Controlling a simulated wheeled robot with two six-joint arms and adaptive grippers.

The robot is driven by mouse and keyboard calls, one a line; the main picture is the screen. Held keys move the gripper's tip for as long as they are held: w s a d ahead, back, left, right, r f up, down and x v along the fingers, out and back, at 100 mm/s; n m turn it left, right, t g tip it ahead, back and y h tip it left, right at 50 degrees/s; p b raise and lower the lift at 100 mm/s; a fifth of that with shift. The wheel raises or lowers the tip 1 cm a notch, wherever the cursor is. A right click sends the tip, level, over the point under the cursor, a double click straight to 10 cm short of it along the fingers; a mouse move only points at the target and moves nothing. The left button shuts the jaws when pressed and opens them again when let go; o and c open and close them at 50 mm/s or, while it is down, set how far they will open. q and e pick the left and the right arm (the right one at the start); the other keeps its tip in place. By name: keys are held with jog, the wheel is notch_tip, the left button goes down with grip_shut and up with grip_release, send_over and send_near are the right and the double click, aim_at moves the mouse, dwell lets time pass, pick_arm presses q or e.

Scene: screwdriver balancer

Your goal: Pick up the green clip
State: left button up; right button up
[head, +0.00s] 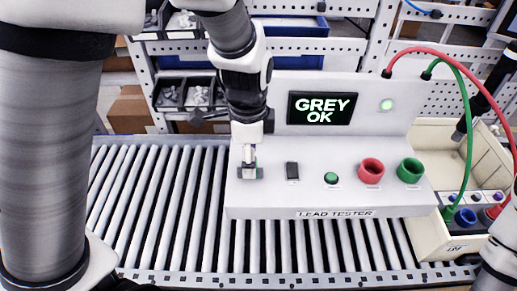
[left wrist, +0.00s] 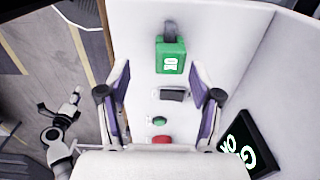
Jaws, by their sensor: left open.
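The green clip (left wrist: 170,60) is a boxy green piece with white "OK" lettering and a grey part at its top end, on the white tester panel in the left wrist view. My left gripper (left wrist: 161,72) is open, its two fingers apart, with the clip just beyond and between the tips in that view; no contact shows. In the head view the left gripper (head: 249,170) is low over the panel's left end, pointing down. The clip's green body cannot be made out there. My right gripper is not visible; only part of that arm shows at the right edge.
The lead tester (head: 270,198) carries a black switch (head: 292,171), green button (head: 331,178), red ring (head: 371,170) and green ring (head: 410,170). Its screen (head: 322,108) reads "GREY OK". Red and green leads arch rightward to a cream bin (head: 435,235). Rollers (head: 150,190) are clear at left.

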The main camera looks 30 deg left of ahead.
pick_arm(q)
jog(key=f, duration=0.1)
jog(key=w+f, duration=0.1)
jog(key=f, duration=0.1)
jog(key=a+f, duration=0.1)
jog(key=shift+w+f+p, duration=0.3)
jog(key=shift+s+d+r, duration=0.1)
jog(key=shift+s, duration=0.05)
jog(key=shift+s+d+r, duration=0.1)
jog(key=shift+s+d, duration=0.05)
jog(key=shift+s, duration=0.05)
jog(key=c, duration=0.5)
jog(key=shift+s, duration=0.15)
jog(key=c, duration=0.5)
